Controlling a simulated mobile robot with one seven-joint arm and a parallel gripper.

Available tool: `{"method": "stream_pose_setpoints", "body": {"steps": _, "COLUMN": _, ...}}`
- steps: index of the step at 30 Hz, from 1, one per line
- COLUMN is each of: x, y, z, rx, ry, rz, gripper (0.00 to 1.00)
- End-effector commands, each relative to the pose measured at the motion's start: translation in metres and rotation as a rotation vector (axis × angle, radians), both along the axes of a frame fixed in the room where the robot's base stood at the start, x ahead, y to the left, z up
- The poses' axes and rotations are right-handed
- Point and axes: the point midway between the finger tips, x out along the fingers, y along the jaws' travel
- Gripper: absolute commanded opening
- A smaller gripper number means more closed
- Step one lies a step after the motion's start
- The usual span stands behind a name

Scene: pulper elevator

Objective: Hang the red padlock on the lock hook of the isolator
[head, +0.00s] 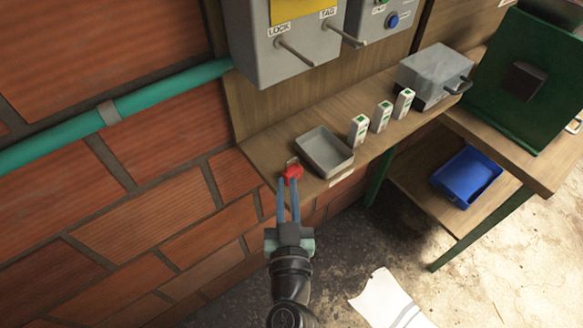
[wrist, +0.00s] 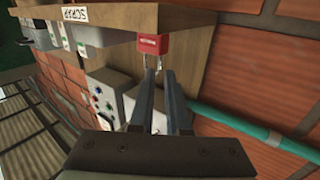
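The red padlock (head: 292,172) is at the left end of the wooden shelf, its shackle towards the wall. It also shows in the wrist view (wrist: 152,44), just past my fingertips. My gripper (head: 287,184) has two blue fingers with a narrow gap between them. The fingers look apart, with the padlock at or beyond their tips; contact is not clear. The isolator is a grey box (head: 250,58) on the backboard. Its LOCK hook (head: 294,50) is a bare metal peg below the LOCK label. The similar peg (head: 341,33) to the right is labelled TAG.
A grey tray (head: 323,166) stands right of the padlock, then several white-and-green cartons (head: 382,117) and a grey metal box (head: 432,77). A teal pipe (head: 165,98) runs along the brick wall. A blue bin (head: 466,176) sits on the lower shelf at right.

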Motion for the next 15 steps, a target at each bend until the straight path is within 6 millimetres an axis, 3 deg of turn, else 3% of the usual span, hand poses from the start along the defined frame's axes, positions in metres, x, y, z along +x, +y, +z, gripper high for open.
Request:
{"method": "stream_pose_setpoints", "body": {"steps": 5, "x": 0.009, "y": 0.000, "z": 0.000, "rx": 0.002, "ry": 0.000, "rz": 0.001, "gripper": 0.14}}
{"method": "stream_pose_setpoints", "body": {"steps": 15, "x": 0.051, "y": 0.001, "z": 0.000, "rx": 0.002, "ry": -0.001, "rz": 0.002, "gripper": 0.14}}
